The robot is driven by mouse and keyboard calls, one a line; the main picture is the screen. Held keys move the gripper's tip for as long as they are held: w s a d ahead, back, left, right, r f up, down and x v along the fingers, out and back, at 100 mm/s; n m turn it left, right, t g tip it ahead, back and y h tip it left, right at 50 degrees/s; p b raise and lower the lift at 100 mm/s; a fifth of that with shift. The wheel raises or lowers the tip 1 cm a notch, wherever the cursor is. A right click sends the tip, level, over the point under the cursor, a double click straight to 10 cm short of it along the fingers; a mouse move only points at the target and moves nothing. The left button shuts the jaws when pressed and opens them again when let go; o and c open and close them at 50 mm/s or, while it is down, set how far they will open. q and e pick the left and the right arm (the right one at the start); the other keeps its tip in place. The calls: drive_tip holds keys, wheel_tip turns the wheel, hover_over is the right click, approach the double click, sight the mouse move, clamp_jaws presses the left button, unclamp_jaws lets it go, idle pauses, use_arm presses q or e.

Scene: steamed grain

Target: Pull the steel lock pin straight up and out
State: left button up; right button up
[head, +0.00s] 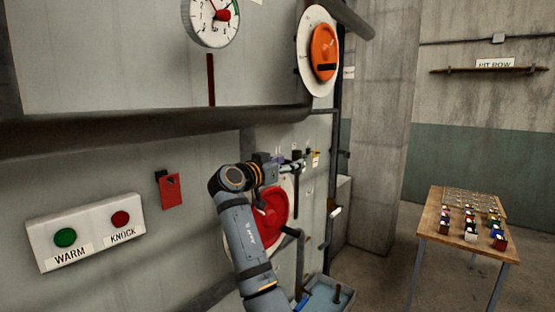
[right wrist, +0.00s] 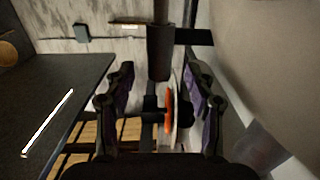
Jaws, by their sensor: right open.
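I cannot pick out the steel lock pin for certain in either view. My right gripper (head: 292,163) is raised in front of the grey wall panel, above the red wheel (head: 273,222), and partly hides what is behind it. In the right wrist view its two purple-padded fingers (right wrist: 160,103) are spread apart, with no object clearly held between them. Dark fittings and an orange disc (right wrist: 169,108) seen edge-on show in the gap, and I cannot tell how far beyond the fingers they are. My left gripper is not in view.
A thick dark pipe (head: 150,128) crosses above my right arm. A gauge (head: 212,20) and an orange knob (head: 323,52) sit higher up. A button box (head: 88,233) and a red tag (head: 171,191) are left. A wooden table (head: 438,225) with small items stands right, beyond open floor.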

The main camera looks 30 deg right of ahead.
drive_tip(key=p+x, duration=0.2)
drive_tip(key=x, duration=0.3)
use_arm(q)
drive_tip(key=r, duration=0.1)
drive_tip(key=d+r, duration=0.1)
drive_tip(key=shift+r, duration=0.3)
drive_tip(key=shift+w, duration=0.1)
use_arm(e)
drive_tip(key=shift+d, duration=0.15)
drive_tip(key=shift+c, duration=0.4)
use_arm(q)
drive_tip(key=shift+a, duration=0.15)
use_arm(e)
clamp_jaws()
drive_tip(key=shift+r+p, duration=2.35)
drive_tip(key=shift+r, duration=2.2)
drive_tip(key=shift+r+p, duration=2)
drive_tip(key=shift+r, duration=1.2)
use_arm(q)
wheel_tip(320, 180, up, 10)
drive_tip(key=shift+p, duration=0.45)
use_arm(e)
wheel_tip(320, 180, up, 6)
hover_over(294, 160)
drive_tip(key=d, duration=0.2)
drive_tip(key=shift+w+a+f, duration=0.2)
drive_tip(key=shift+w+a, duration=0.05)
